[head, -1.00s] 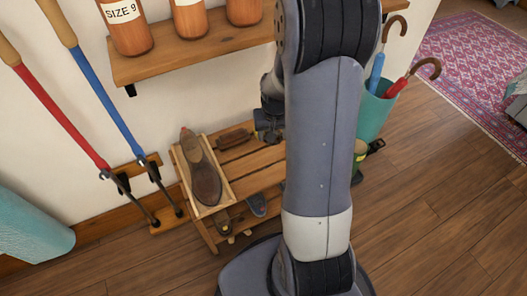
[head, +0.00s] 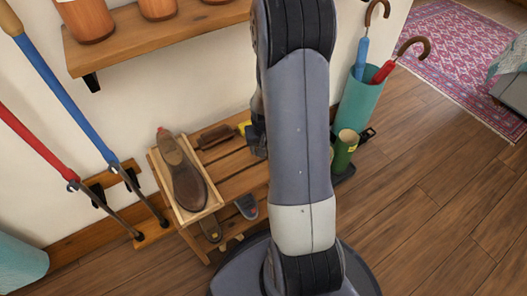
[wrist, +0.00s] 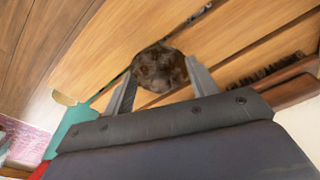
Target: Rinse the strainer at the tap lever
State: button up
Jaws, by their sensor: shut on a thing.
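I see no strainer and no tap lever in either view. My gripper (wrist: 160,66) is shut on a round, mottled dark-brown thing (wrist: 158,70), seen between the two fingers in the wrist view. I cannot tell what it is. Light wooden slats (wrist: 235,35) lie beyond it; I cannot tell whether it touches them. In the head view the wrist end of my arm is over the slatted wooden rack (head: 232,186), and the fingers are mostly hidden behind my arm.
A brown shoe (head: 182,175) lies in a wooden tray on the rack, near a dark brush (head: 216,136). A teal umbrella stand (head: 356,105) and green can (head: 344,150) stand right. Long-handled tools (head: 60,90) lean left. The wooden floor (head: 430,200) at right is clear.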

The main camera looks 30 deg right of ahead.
notch_tip(320, 180, down, 2)
jog(key=o, duration=1.1)
jog(key=shift+f, duration=0.1)
notch_tip(320, 180, up, 12)
jog(key=s+p, duration=0.1)
jog(key=p, duration=0.2)
jog(key=shift+s+a+p, duration=0.35)
jog(key=shift+c, duration=0.5)
